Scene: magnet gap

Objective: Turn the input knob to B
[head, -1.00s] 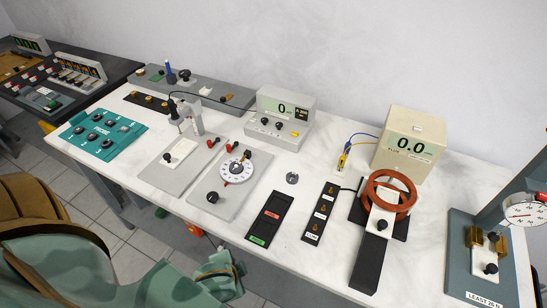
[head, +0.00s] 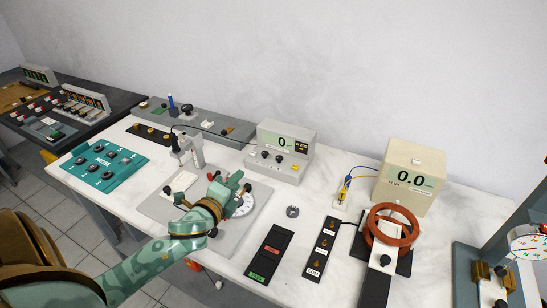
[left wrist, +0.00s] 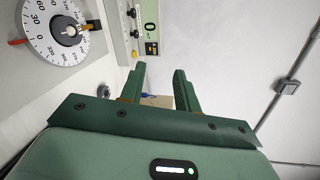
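I cannot read which knob is the input knob or any B mark. The grey meter (head: 288,138), with a green display reading 0, has small dark knobs (head: 265,154) on its sloped front. The meter's display (left wrist: 150,22) and part of its knob panel (left wrist: 123,30) show at the top of the left wrist view. My left gripper (head: 232,180) is over the dial plate, in front of the meter and apart from it. In the left wrist view its two fingers (left wrist: 160,75) are spread and empty. My right gripper is not in view.
The white degree dial (left wrist: 62,35) lies beside my left gripper, partly hidden by it in the head view. A probe stand (head: 190,152) is to the left, with a black cable to the meter. A beige flux box (head: 408,178) and red coil (head: 391,224) stand right.

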